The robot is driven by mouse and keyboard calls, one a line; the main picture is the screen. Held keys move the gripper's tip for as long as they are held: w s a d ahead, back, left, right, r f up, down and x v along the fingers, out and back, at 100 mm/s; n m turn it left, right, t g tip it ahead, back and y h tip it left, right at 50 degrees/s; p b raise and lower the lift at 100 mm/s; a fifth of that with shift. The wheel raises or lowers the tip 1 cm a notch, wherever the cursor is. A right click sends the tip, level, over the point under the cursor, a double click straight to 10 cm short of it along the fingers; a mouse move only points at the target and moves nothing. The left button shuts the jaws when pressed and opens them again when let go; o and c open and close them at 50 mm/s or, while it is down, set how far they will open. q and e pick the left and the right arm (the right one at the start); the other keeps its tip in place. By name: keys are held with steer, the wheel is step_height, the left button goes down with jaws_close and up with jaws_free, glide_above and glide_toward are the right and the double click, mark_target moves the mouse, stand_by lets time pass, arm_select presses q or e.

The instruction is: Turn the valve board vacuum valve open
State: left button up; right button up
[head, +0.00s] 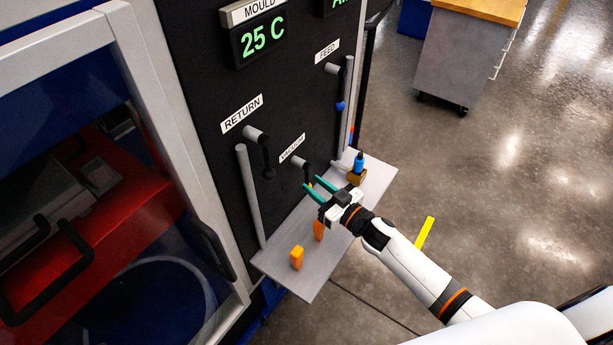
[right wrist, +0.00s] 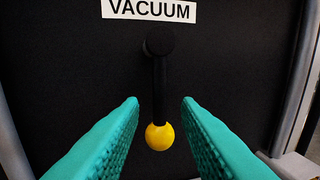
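The vacuum valve (head: 301,163) sticks out of the black valve board, beside its VACUUM label (head: 292,148). In the right wrist view its black lever (right wrist: 160,85) hangs straight down from the pivot and ends in a yellow ball knob (right wrist: 160,137). My right gripper (head: 312,183) is open in front of the lever's lower end. In the right wrist view the teal fingers (right wrist: 159,103) stand apart on either side of the knob, with clear gaps. I cannot tell how far the knob lies beyond the fingertips. My left gripper is not in view.
A grey shelf (head: 283,263) below the board carries orange pieces (head: 297,257) and a blue-topped item (head: 359,163). The return valve (head: 259,139) and feed valve (head: 334,69) flank the vacuum valve. A grey pipe (head: 249,195) stands at left. Floor at right is mostly clear.

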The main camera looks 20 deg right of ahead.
mark_target(307, 180)
steer(key=shift+x, duration=1.85)
jaws_close()
